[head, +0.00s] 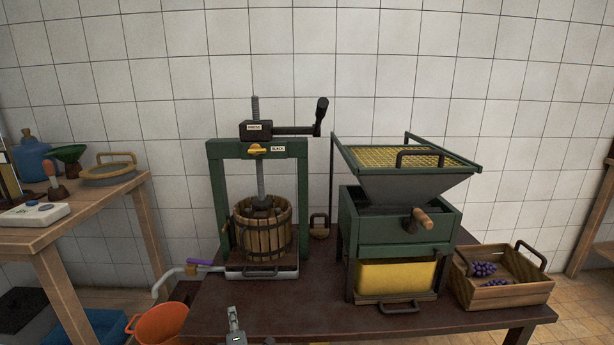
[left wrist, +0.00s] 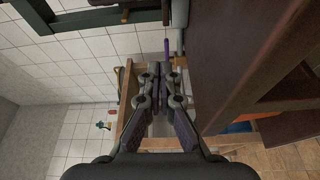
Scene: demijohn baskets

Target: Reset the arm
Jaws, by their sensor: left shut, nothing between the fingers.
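My left gripper (head: 234,318) shows at the bottom of the head view, in front of the dark table's front edge. In the left wrist view, my left gripper (left wrist: 165,85) has its fingers together with nothing between them. It appears turned on its side, as the scene stands sideways there. It is apart from the press and the crusher in the head view. My right gripper is not in view.
The dark table (head: 220,318) bears a green press with a slatted basket (head: 262,235), a green crusher (head: 400,232) and a wooden crate (head: 505,296) with grapes. An orange bucket (head: 160,325) stands below left. A wooden side table (head: 100,205) is further left.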

